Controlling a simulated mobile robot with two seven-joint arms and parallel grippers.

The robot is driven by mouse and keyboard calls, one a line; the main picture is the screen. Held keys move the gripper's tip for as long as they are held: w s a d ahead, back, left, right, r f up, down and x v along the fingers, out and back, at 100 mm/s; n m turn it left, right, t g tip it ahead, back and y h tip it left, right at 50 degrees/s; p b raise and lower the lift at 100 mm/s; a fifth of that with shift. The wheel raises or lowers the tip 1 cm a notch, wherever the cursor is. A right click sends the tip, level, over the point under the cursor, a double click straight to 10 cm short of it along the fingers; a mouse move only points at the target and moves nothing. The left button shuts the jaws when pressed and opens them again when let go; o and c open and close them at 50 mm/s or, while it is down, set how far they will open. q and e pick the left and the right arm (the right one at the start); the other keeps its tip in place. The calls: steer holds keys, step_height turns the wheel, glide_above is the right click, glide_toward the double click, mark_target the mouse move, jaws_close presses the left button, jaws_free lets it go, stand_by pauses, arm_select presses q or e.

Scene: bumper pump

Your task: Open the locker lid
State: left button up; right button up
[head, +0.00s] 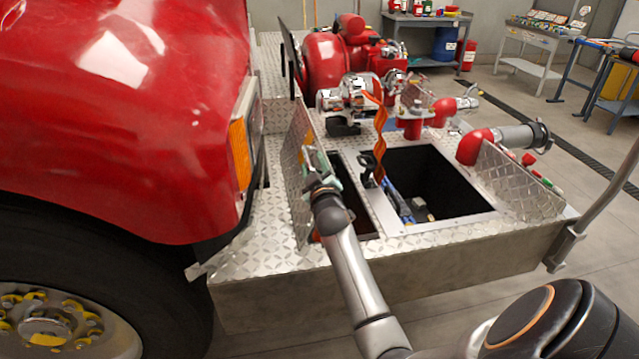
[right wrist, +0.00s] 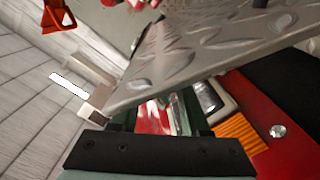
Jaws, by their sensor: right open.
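A diamond-plate locker lid (head: 299,160) stands nearly upright at the left side of the narrow locker opening (head: 356,207) in the bumper deck. My right gripper (head: 312,163) is open, close to the lid's right-hand face near its upper part. In the right wrist view, the lid's diamond plate (right wrist: 205,60) slants across above the open fingers (right wrist: 160,112); I cannot tell whether they touch it. A second diamond-plate lid (head: 515,182) leans open at the right of the wider locker (head: 440,175). My left gripper is not in view.
The red truck body (head: 130,90) is close on the left. An orange strap (head: 379,140) hangs at the wide locker's edge, and a blue item (head: 398,202) lies inside. The red pump (head: 335,65) and pipe fittings (head: 490,142) stand behind. A grey post (head: 600,205) rises at right.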

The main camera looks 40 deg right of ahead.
steer(key=v, duration=0.9)
steer(key=shift+s+a, duration=0.2)
steer(key=shift+s, duration=0.15)
steer(key=shift+s+a+f, duration=0.1)
